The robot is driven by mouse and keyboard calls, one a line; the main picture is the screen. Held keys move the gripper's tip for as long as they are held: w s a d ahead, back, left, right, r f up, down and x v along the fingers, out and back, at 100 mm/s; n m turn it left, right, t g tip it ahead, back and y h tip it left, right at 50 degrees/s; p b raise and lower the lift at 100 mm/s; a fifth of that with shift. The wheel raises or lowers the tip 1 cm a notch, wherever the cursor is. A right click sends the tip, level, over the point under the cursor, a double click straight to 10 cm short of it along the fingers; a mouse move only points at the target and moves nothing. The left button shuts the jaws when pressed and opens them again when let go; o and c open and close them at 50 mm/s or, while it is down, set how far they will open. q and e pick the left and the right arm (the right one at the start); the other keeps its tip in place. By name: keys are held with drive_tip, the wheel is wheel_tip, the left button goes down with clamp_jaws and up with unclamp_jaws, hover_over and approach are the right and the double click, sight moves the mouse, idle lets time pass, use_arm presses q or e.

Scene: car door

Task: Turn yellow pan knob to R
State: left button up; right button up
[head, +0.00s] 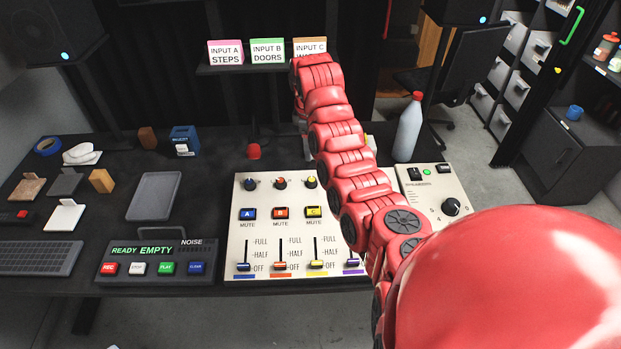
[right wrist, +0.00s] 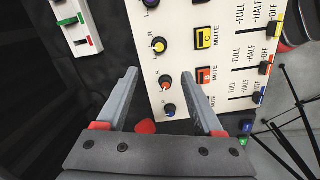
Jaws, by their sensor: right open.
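The yellow pan knob (head: 310,182) is in the top knob row of the white mixer panel, right of the orange-red knob (head: 281,183). The right wrist view also shows the yellow knob (right wrist: 159,45), black with a yellow cap, between small L and R marks. Its pointer direction is too small to tell. My right gripper (right wrist: 160,76) is open and empty, with its fingertips either side of the orange-red knob and short of the yellow one in that picture. In the head view my red right arm hides most of this gripper. My left gripper is not in view.
Blue, red and yellow mute buttons (head: 314,212) and sliders (head: 317,264) lie below the knobs. My arm covers the panel's right part. A grey bottle (head: 408,130) and a second panel (head: 437,195) stand to the right. A red dome (head: 254,151) is behind the panel.

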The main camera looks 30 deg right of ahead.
sight(312, 179)
drive_tip(key=f+p, duration=0.1)
drive_tip(key=f, duration=0.3)
drive_tip(key=w+f, duration=0.1)
drive_tip(key=f, duration=0.3)
drive_tip(key=d+f+p, duration=0.1)
drive_tip(key=f, duration=0.3)
drive_tip(key=shift+w+f+p, duration=0.15)
drive_tip(key=shift+f+p, duration=0.1)
drive_tip(key=shift+p, duration=0.05)
drive_tip(key=shift+d+f+b, duration=0.1)
drive_tip(key=shift+f+b, duration=0.8)
drive_tip(key=shift+w+d+f+b, duration=0.1)
drive_tip(key=shift+w+f+b, duration=0.05)
drive_tip(key=shift+f+b, duration=0.45)
clamp_jaws()
